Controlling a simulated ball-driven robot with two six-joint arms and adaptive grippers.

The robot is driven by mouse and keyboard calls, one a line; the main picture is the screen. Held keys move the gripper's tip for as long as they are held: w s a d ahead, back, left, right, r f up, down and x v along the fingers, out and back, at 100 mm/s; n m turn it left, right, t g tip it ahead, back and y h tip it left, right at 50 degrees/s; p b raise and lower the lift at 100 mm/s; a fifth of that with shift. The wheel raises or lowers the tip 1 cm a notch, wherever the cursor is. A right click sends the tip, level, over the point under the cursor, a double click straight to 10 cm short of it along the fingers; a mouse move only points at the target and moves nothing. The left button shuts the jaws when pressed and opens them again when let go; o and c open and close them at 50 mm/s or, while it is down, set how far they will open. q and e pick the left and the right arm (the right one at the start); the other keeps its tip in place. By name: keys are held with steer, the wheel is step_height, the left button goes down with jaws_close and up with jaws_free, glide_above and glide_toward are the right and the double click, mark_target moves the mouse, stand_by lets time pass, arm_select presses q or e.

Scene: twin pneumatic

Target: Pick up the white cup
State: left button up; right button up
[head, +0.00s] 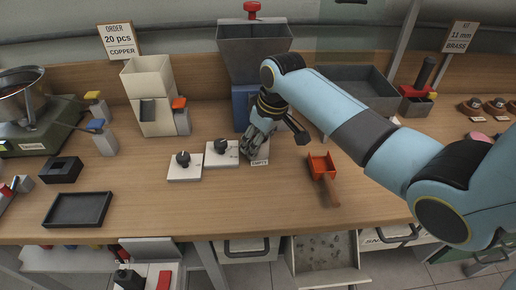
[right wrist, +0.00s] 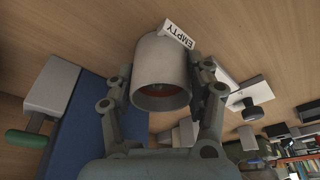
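The white cup (right wrist: 160,62), pale with some red inside its mouth, shows in the right wrist view. It lies between the two fingers of my right gripper (right wrist: 163,75), one on each side. The fingers are very close to its wall, and I cannot tell whether they press on it. In the head view my right gripper (head: 258,138) is low over the table, just behind a small "EMPTY" tag (head: 260,163); it mostly hides the cup there. The tag also shows beside the cup in the right wrist view (right wrist: 178,33). My left gripper is not in view.
Two white plates with black knobs (head: 184,166) (head: 222,153) stand left of the gripper. A red scoop (head: 321,165) lies to the right. A grey hopper on a blue base (head: 254,48) stands behind. The table's front middle is clear.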

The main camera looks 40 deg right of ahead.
steer(key=c, duration=0.6)
steer(key=shift+r, duration=0.1)
